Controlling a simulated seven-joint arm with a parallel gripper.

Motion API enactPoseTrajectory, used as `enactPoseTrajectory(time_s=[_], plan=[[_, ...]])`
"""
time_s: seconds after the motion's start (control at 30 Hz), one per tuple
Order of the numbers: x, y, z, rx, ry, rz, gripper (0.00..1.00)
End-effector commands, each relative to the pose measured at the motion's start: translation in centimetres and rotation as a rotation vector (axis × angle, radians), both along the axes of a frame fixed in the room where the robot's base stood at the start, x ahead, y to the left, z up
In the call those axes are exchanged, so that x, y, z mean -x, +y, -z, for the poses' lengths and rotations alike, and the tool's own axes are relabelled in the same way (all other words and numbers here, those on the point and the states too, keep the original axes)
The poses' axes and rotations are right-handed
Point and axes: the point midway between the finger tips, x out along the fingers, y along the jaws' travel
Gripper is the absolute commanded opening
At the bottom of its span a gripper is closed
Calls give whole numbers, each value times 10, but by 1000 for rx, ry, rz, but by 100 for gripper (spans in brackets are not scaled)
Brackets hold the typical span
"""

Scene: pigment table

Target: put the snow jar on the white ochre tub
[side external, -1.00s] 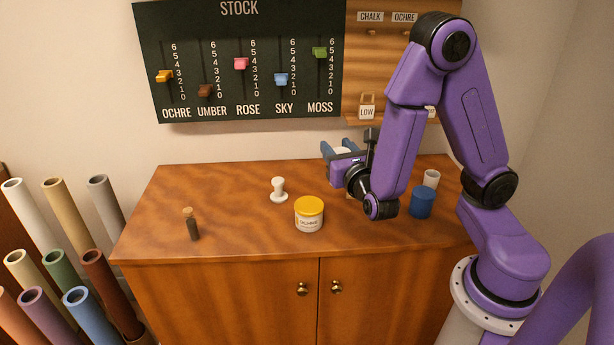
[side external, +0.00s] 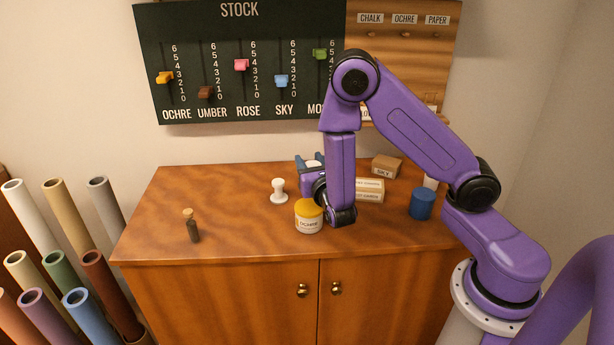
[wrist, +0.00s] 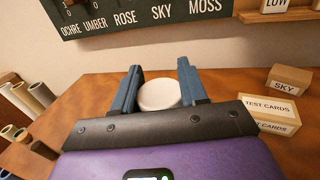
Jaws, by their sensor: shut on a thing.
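My gripper (side external: 309,161) is shut on a white round-topped thing, likely the snow jar (wrist: 160,95). In the wrist view it sits between the two blue fingers (wrist: 161,80); any label on it is hidden. In the side view only a little of its white top shows between the fingers. The ochre tub (side external: 309,224) is white with a yellow lid and an OCHRE label. It stands upright near the front middle of the cabinet top. My gripper is above and behind it, and part of my arm overlaps its right edge in the side view.
A white stamp-like piece (side external: 279,191) stands left of the tub, and a small corked bottle (side external: 191,226) farther left. TEST CARDS boxes (side external: 370,190), a SKY box (side external: 386,166) and a blue jar (side external: 422,204) stand to the right. The wooden top is clear at far left.

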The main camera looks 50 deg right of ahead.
Motion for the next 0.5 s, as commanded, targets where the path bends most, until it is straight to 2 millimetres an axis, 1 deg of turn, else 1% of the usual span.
enactPoseTrajectory(time_s=[0.27, 0.4, 0.5], plan=[[-13, -2, 16, 1, 0, 3, 9], [-12, -1, 32, 3, 2, 0, 9], [-12, -2, 40, 3, 2, 1, 9]])
